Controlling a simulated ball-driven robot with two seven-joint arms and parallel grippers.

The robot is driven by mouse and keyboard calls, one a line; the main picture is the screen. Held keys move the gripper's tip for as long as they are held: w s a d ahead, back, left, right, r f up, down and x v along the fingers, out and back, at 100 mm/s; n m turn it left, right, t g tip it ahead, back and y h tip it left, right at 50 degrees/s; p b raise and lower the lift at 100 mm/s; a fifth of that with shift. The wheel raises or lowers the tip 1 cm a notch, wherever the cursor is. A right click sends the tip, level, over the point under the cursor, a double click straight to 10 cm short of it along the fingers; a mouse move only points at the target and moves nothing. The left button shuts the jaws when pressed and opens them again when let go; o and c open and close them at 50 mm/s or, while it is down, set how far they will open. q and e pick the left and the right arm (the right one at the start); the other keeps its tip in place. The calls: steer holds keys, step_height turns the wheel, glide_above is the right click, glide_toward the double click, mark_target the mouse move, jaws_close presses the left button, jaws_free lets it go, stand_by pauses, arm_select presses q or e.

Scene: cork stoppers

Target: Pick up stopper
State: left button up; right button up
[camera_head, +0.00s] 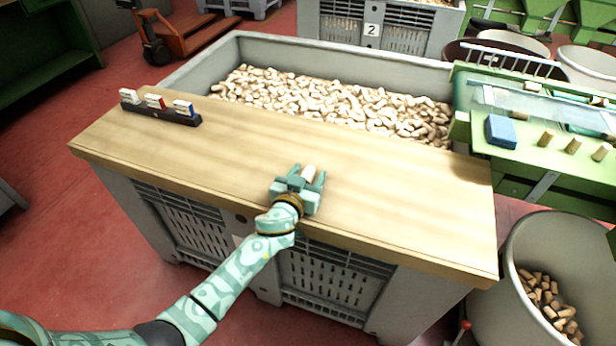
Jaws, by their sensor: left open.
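A pale cork stopper (309,173) is at the middle of the wooden board (400,205), close to its front edge. My left gripper (308,178) reaches over the front edge of the board from below left. Its jaws are open, with one finger on each side of the stopper. The lower part of the stopper is hidden by the gripper, so I cannot tell whether the fingers touch it. My right gripper is not in view.
A grey bin (262,52) full of stoppers (330,100) lies behind the board. A black holder (160,114) with small blocks stands at the board's left. A green bench (545,165) carries a blue block (501,131) and stoppers. The board's right half is clear.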

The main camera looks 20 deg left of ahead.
arm_select(q)
steer(key=c, duration=1)
steer(key=shift+c, duration=0.2)
steer(key=shift+r, duration=0.1)
